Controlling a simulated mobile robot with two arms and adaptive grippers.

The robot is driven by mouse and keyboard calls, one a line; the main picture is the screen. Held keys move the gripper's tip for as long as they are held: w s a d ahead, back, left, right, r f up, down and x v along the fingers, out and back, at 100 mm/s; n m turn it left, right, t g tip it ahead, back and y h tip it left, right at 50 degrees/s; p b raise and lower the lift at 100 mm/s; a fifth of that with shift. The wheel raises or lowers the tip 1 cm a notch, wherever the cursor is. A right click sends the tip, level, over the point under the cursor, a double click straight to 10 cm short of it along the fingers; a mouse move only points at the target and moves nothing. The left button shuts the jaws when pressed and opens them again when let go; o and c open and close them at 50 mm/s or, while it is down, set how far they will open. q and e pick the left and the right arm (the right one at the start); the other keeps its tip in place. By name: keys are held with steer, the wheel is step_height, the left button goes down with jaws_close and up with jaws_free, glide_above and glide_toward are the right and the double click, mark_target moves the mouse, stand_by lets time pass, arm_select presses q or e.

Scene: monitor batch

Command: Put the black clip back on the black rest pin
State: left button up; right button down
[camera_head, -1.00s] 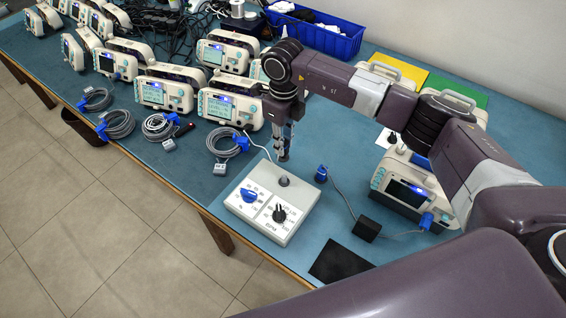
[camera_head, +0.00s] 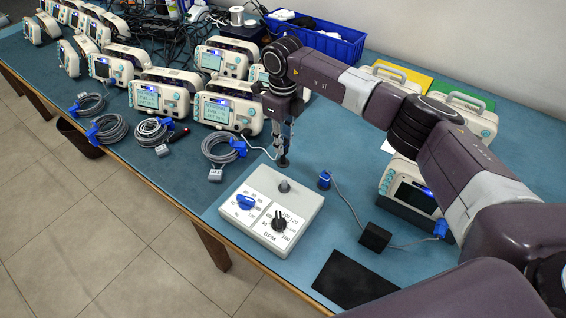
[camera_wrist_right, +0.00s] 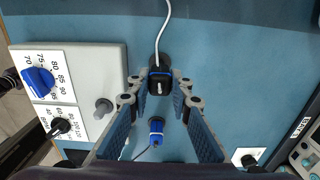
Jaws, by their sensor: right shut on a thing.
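My right gripper (camera_head: 284,150) is shut on the black clip (camera_wrist_right: 160,80), whose white cable (camera_wrist_right: 164,25) runs away from it. In the head view the clip (camera_head: 283,162) hangs just behind the grey upright pin (camera_head: 285,186) of the white tester box, apart from it. In the wrist view a small dark shape (camera_wrist_right: 249,160) on a white square lies at lower right, right of the gripper. It may be the black rest pin; it is too small to be sure. In the head view my arm hides most of that spot. My left gripper is not in view.
The tester box (camera_head: 250,232) has a blue and a black knob. A blue clip (camera_head: 324,180) stands right of it, cabled towards a black block (camera_head: 375,237). A monitor (camera_head: 409,188) stands at right. Coiled cables and several monitors fill the left. A black mat (camera_head: 352,279) lies in front.

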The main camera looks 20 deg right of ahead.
steer(key=shift+f+b, duration=1.65)
steer(key=shift+f, duration=0.55)
stand_by(0.9)
steer(key=c, duration=1.7)
jaws_free()
